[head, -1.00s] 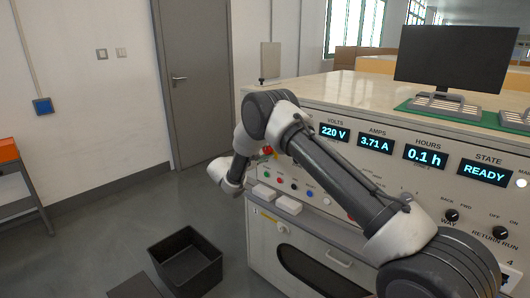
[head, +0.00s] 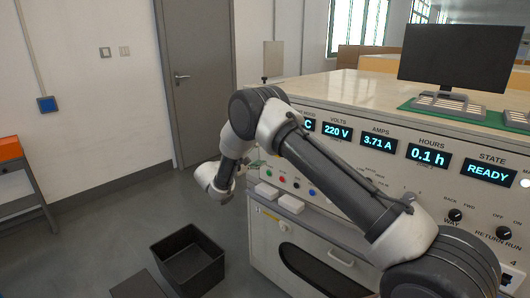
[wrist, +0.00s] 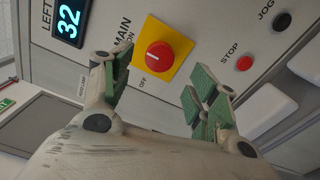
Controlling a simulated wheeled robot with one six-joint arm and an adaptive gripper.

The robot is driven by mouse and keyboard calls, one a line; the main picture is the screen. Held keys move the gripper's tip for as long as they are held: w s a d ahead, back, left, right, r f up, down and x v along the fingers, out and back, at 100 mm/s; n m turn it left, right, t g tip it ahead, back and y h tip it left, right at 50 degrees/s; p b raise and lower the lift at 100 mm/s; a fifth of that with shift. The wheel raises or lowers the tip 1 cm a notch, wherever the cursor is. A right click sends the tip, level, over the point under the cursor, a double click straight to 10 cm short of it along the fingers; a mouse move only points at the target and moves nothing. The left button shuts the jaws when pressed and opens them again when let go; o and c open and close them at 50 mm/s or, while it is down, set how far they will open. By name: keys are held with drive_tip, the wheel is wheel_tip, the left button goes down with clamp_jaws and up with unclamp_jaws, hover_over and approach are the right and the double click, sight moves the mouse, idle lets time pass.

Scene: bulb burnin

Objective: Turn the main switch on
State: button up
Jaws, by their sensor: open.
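The main switch (wrist: 162,56) is a red round knob on a yellow square plate, in the wrist view at upper centre. The words MAIN, ON and OFF stand beside it. A short white mark shows on the knob, but I cannot tell for sure which word it points to. My gripper (wrist: 157,88) is open and empty, with green-padded fingers to the left and right below the knob, apart from it. In the head view my arm hides the switch, and the fingers are not clear there.
STOP (wrist: 244,63) and JOG (wrist: 282,21) buttons lie right of the switch. A LEFT display (wrist: 69,18) reads 32. In the head view the STATE display (head: 488,170) reads READY. A black bin (head: 188,262) stands on the floor left of the bench.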

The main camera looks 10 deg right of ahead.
drive_tip(key=shift+v, duration=2.8)
drive_tip(key=s+d+f+n+g, duration=0.2)
drive_tip(key=s+d+f+g, duration=0.25)
drive_tip(key=s+f, duration=0.2)
drive_tip(key=s+d+r+m+g+y, duration=0.1)
drive_tip(key=s+d+r+g+y, duration=0.2)
drive_tip(key=s+d+g, duration=0.35)
drive_tip(key=s+d+r+m+t+y, duration=0.1)
drive_tip(key=s+d+r+m+y, duration=0.2)
drive_tip(key=s+r, duration=0.5)
drive_tip(key=s+d+r+m+t+y, duration=0.2)
drive_tip(key=s+d+r+m+y, duration=0.2)
drive_tip(key=s, duration=1.2)
drive_tip(key=s+d+r+m+t+y, duration=0.1)
drive_tip(key=s+d+r+m+y, duration=0.2)
drive_tip(key=s+d+r, duration=0.3)
drive_tip(key=s+r+y, duration=0.1)
drive_tip(key=s+r, duration=0.4)
drive_tip(key=s, duration=0.1)
drive_tip(key=shift+s+d+r+m+t+y, duration=0.15)
drive_tip(key=shift+d+r+m+t+y, duration=0.15)
drive_tip(key=shift+t, duration=0.1)
